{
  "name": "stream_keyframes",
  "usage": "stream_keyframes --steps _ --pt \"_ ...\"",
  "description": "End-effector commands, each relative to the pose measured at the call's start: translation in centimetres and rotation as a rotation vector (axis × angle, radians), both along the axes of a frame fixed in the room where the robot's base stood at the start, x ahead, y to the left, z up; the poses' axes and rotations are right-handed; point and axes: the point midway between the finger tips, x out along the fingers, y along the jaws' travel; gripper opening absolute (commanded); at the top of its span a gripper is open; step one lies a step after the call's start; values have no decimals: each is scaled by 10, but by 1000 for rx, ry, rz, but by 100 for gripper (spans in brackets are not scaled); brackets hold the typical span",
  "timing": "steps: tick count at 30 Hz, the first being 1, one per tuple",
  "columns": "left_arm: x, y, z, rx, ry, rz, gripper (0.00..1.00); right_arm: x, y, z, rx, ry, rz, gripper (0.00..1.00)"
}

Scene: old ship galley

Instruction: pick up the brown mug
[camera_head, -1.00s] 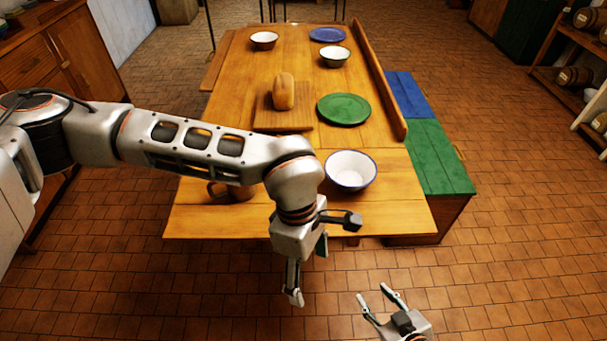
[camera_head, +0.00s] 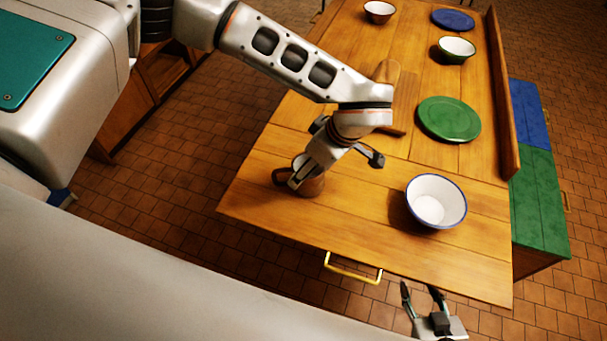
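The brown mug (camera_head: 313,188) stands on the wooden table near its front left edge, with its handle to the left. My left gripper (camera_head: 299,181) is at the mug, pointing down; one pale finger lies across the mug and hides part of it. My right gripper (camera_head: 424,294) is open and empty at the bottom of the view, by the table's front edge.
A white bowl with a blue rim (camera_head: 437,201) stands right of the mug. A green plate (camera_head: 449,119) lies farther back. A yellow handle (camera_head: 352,270) shows below the table's front edge. Bare table (camera_head: 360,210) lies between mug and bowl.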

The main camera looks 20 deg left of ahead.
Motion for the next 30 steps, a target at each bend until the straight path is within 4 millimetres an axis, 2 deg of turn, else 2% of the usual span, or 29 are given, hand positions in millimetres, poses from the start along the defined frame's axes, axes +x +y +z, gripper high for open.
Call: stream_keyframes --steps 9,17,18,23,24,30 --pt "5 15 -38 -1 4 2 74 7 0 11 2 -17 0 40" --pt "6 17 -41 -1 1 0 74 9 1 14 4 -22 -1 40" --pt "6 17 -41 -1 1 0 71 9 0 14 3 -22 0 40" --pt "6 17 -41 -1 1 0 30 9 0 13 3 -21 -1 40" --pt "6 17 -41 0 2 1 26 8 0 13 3 -21 -1 40" --pt "6 16 -41 -1 1 0 26 7 0 11 1 -17 -1 40"
